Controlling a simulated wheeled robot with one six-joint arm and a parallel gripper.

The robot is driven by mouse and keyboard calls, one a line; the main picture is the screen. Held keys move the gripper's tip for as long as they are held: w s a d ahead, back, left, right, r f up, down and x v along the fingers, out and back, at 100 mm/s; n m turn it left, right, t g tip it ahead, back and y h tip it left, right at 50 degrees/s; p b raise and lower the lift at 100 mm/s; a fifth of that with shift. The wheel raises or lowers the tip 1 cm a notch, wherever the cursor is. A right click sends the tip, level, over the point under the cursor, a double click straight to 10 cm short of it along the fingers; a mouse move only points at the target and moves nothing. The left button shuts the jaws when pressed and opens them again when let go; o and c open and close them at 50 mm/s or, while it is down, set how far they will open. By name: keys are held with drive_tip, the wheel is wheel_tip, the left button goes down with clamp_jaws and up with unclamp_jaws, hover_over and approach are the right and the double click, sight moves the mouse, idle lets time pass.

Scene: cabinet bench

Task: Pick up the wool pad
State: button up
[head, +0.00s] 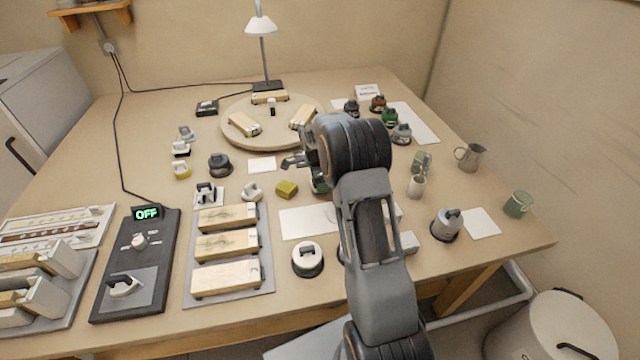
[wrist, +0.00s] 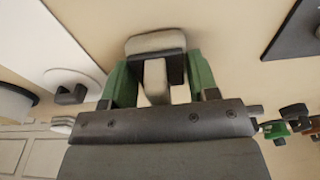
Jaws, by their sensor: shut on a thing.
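My gripper (wrist: 157,82) shows in the wrist view with its two green fingers on either side of a pale upright grip. That grip belongs to a pad with an off-white rounded face (wrist: 155,42) and a dark backing, which I take to be the wool pad. The fingers are shut on it. In the head view my own arm covers most of the gripper; a bit of green (head: 320,183) shows beneath the wrist. The held pad cannot be made out there, and its clearance from the table cannot be told.
An olive block (head: 287,188) and a cream piece (head: 252,191) lie left of my gripper. A white-topped round pot (head: 308,259) stands in front. A round wooden board (head: 235,143) is behind.

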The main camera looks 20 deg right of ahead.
drive_tip(key=shift+r, duration=0.1)
drive_tip(key=shift+r, duration=0.5)
wheel_tip(320, 180, up, 2)
drive_tip(key=shift+r, duration=0.25)
drive_tip(key=shift+s+a+r, duration=1.35)
drive_tip(key=shift+s+r, duration=0.2)
drive_tip(key=shift+s, duration=0.35)
drive_tip(key=shift+s+a+r, duration=1.35)
drive_tip(key=shift+s+r, duration=0.2)
drive_tip(key=shift+s, duration=0.4)
drive_tip(key=shift+s+a+r, duration=1.35)
drive_tip(key=shift+s+r, duration=0.2)
drive_tip(key=shift+s, duration=0.35)
